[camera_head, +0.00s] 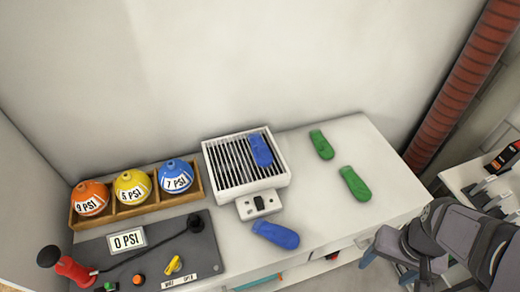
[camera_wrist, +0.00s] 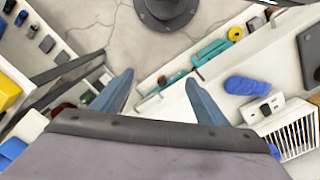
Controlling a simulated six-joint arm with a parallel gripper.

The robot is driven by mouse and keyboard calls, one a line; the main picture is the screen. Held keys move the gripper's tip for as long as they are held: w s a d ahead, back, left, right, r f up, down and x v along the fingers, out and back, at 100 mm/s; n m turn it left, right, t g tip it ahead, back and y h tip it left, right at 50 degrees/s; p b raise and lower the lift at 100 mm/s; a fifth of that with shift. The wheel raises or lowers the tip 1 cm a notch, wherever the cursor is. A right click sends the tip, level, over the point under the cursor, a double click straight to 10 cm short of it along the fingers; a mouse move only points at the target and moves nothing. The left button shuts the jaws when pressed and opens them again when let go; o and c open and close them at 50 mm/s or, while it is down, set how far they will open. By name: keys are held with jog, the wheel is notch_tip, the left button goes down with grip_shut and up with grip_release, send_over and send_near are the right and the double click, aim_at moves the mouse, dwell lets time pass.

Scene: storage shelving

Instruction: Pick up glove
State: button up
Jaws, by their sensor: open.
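Several glove-like pieces lie on the white bench. One blue glove (camera_head: 276,235) lies at the front edge and also shows in the wrist view (camera_wrist: 247,86). A second blue glove (camera_head: 260,150) lies on the slatted grill (camera_head: 246,189). Two green gloves, one farther back (camera_head: 321,145) and one nearer (camera_head: 355,184), lie to the right of the grill. My gripper (camera_wrist: 160,95) has its blue-grey fingers spread with nothing between them. In the head view it is low at the right, beyond the bench's front edge and apart from the gloves.
A switch box (camera_head: 260,204) stands in front of the grill. A wooden rack (camera_head: 137,203) holds orange, yellow and blue pressure balls at left, behind a grey control panel (camera_head: 150,255). A shelf under the bench holds teal tools (camera_wrist: 210,50). A red pipe (camera_head: 462,85) rises at right.

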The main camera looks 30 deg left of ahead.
aim_at(265, 159)
jog(key=w+a+f+n+t+y+b, duration=0.15)
jog(key=w+a+f+t+b, duration=0.25)
jog(key=w+a, duration=0.45)
jog(key=w+a+f+n+t+y+b, duration=0.1)
jog(key=w+a+f+n+t+b, duration=0.25)
jog(key=w+a, duration=0.5)
jog(key=w+a+n+t+y+b, duration=0.1)
jog(key=a+y+b, duration=0.1)
jog(key=a, duration=0.5)
jog(key=a+n+t+y+b, duration=0.1)
jog(key=a+y+b, duration=0.2)
jog(key=a, duration=0.4)
jog(key=w+a+n+t+y+b, duration=0.1)
jog(key=a+n+y+b, duration=0.1)
jog(key=a, duration=0.5)
jog(key=shift+w+a+f+t+y, duration=0.1)
jog(key=shift+w+f+t+y, duration=0.25)
jog(key=shift+y, duration=0.5)
jog(key=shift+x, duration=1.05)
jog(key=shift+w+r, duration=0.1)
jog(key=shift+w, duration=0.05)
jog(key=shift+p+x, duration=0.65)
jog(key=shift+x, duration=1.85)
jog(key=shift+c, duration=0.3)
